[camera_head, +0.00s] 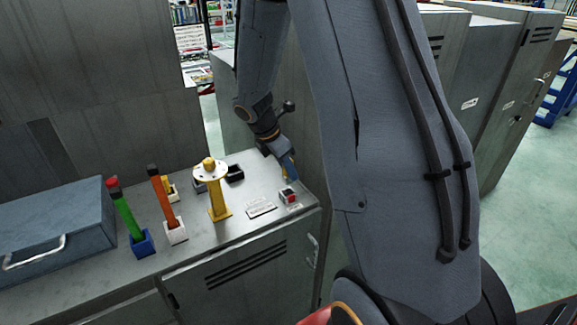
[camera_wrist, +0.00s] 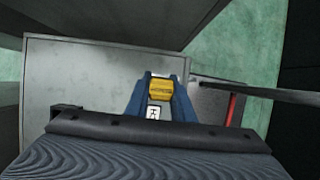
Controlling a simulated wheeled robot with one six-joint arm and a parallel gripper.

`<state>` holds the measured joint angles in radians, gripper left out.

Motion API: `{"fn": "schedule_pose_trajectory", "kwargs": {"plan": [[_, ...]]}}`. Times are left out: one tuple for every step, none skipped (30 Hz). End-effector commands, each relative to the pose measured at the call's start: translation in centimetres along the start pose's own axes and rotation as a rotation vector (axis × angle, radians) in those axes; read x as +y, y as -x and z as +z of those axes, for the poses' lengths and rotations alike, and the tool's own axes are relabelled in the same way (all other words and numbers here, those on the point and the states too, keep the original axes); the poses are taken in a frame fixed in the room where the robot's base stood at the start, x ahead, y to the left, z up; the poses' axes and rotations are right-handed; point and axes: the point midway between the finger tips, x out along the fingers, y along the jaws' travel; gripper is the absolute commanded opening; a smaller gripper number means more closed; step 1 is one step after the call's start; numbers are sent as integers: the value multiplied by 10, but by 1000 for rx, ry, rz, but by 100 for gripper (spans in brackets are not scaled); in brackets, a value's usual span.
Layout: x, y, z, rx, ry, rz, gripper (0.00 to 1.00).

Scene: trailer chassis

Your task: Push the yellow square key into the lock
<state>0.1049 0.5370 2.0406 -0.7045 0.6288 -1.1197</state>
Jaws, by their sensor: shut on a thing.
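My gripper (camera_wrist: 160,100) has blue fingers closed around a yellow block-like piece with small lettering, seen end-on, which looks like the yellow square key (camera_wrist: 160,90). In the head view my gripper (camera_head: 289,172) points down at the right end of the metal cabinet top, and the key there is mostly hidden. A small box with a red and white top (camera_head: 288,195) sits just in front of the fingers. I cannot tell whether it is the lock, nor whether the key touches a lock.
A yellow stand with a white disc (camera_head: 218,208), a green stick in a blue holder (camera_head: 142,243), an orange stick in a white holder (camera_head: 175,232) and a black box (camera_head: 235,173) stand left of my gripper. A blue case (camera_head: 60,220) lies farther left.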

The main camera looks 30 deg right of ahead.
Motion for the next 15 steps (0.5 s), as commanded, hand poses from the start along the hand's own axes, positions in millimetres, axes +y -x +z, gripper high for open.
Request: {"fn": "schedule_pose_trajectory", "kwargs": {"plan": [[0,-6,-3,0,1,0,0],[1,-9,-4,0,1,0,0],[1,-12,-5,0,1,0,0],[1,-14,-6,0,1,0,0],[1,-17,-7,-1,1,0,0],[0,-19,-8,-1,1,0,0],[0,-21,-8,-1,1,0,0],[0,-22,-9,-1,0,0,0],[0,-24,-10,-1,0,0,0],[0,-25,-10,-1,0,0,0],[0,-25,-10,0,0,0,0],[0,-26,-11,0,0,0,0],[0,-26,-11,0,0,0,0],[0,-26,-11,0,0,0,0],[0,-26,-11,0,0,0,0]]}}
